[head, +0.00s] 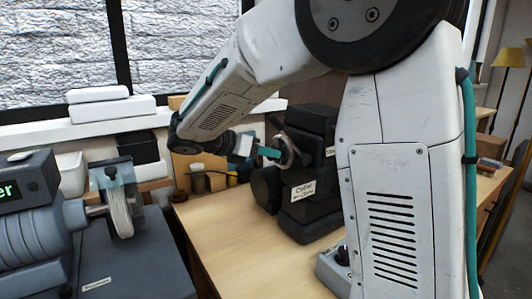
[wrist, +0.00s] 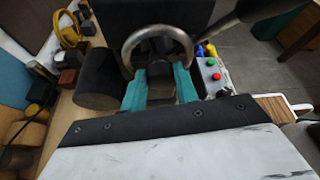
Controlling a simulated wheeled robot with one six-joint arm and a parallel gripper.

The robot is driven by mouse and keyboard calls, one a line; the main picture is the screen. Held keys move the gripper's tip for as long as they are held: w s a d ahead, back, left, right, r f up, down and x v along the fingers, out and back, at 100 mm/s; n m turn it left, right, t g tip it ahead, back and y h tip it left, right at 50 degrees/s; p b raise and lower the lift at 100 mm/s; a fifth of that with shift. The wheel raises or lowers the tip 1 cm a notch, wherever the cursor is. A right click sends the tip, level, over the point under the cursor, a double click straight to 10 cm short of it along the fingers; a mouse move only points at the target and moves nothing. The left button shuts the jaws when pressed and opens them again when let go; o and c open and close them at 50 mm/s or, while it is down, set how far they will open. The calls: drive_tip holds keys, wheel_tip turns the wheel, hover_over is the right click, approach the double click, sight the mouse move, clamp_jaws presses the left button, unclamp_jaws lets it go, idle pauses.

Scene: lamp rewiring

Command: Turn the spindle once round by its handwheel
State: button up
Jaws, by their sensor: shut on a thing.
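A pale metal handwheel (head: 283,152) stands on the side of a dark machine (head: 310,215) with a white label on its front. In the wrist view the handwheel (wrist: 186,40) is a ring around a dark hub. My gripper (head: 270,153) reaches the wheel from the left. Its teal fingers in the wrist view (wrist: 160,88) are shut on the near part of the rim. The exact contact is partly hidden between the fingers. The spindle behind the hub cannot be made out.
A grey machine (head: 40,240) with a green-lettered display and a pale wheel (head: 119,212) stands at left. A grey control box (head: 330,268) sits at the table's front; its red and green buttons show in the wrist view. Jars and small boxes stand behind. The wooden table (head: 215,235) is clear between.

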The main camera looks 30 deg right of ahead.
drive_tip(key=shift+m+t, duration=0.3)
drive_tip(key=shift+m, duration=0.1)
drive_tip(key=shift+s+f+m+t+h, duration=0.2)
drive_tip(key=shift+m+t+h, duration=0.25)
drive_tip(key=shift+m+t, duration=1.35)
drive_tip(key=shift+s+f+m+t+h, duration=0.15)
drive_tip(key=shift+m+t+h, duration=0.45)
drive_tip(key=shift+m, duration=2.2)
drive_tip(key=shift+s+f+m+t+h, duration=0.1)
drive_tip(key=shift+s+m+t+h, duration=0.2)
drive_tip(key=shift+m+t, duration=1.5)
drive_tip(key=shift+m+g, duration=0.4)
drive_tip(key=shift+m, duration=0.5)
drive_tip(key=o, duration=1)
drive_tip(key=shift+w, duration=0.1)
drive_tip(key=shift+a, duration=0.1)
drive_tip(key=v, duration=0.7)
drive_tip(key=shift+a+f, duration=0.15)
drive_tip(key=shift+a, duration=0.1)
